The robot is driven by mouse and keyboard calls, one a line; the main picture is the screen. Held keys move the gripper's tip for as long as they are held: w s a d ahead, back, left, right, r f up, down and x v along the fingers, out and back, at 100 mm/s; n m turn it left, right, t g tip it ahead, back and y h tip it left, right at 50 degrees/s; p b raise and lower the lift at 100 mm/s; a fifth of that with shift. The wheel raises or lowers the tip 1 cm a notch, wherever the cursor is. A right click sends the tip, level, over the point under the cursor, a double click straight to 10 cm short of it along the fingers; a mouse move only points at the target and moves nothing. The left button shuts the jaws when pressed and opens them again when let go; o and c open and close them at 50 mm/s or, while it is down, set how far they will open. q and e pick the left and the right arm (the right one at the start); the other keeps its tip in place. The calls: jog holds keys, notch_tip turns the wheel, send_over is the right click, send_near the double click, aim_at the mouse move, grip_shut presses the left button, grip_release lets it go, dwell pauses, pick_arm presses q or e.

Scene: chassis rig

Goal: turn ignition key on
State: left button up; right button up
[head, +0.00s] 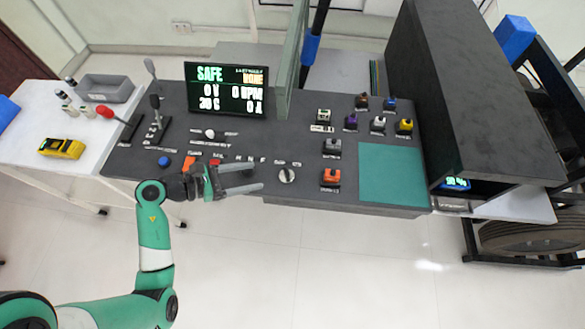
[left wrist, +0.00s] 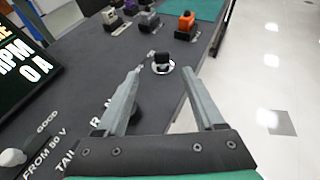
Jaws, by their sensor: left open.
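The ignition switch (head: 287,175) is a small round silver ring on the dark console, near its front edge. In the left wrist view the ignition key (left wrist: 162,62) shows as a black piece standing up in the silver ring. My left gripper (head: 258,176) is open and empty, just left of the switch, with its fingers pointing right towards it. In the left wrist view the gripper (left wrist: 160,75) has its two fingertips spread on either side of the key's line, with the key just beyond them. My right gripper is in neither view.
A display (head: 227,90) reading SAFE stands on the console behind the left gripper. An orange switch (head: 331,178) and several other coloured switches lie right of the key. A clear upright panel (head: 291,60) rises beside the display. A teal pad (head: 392,173) is bare.

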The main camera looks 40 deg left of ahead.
aim_at(285, 171)
pick_arm(q)
jog(key=shift+w+d+f, duration=0.2)
jog(key=shift+d, duration=0.05)
jog(key=b+x, duration=0.3)
jog(key=x, duration=0.8)
jog(key=shift+w+r+b, duration=0.1)
jog(key=shift+b, duration=0.25)
jog(key=shift+c, duration=0.2)
grip_shut()
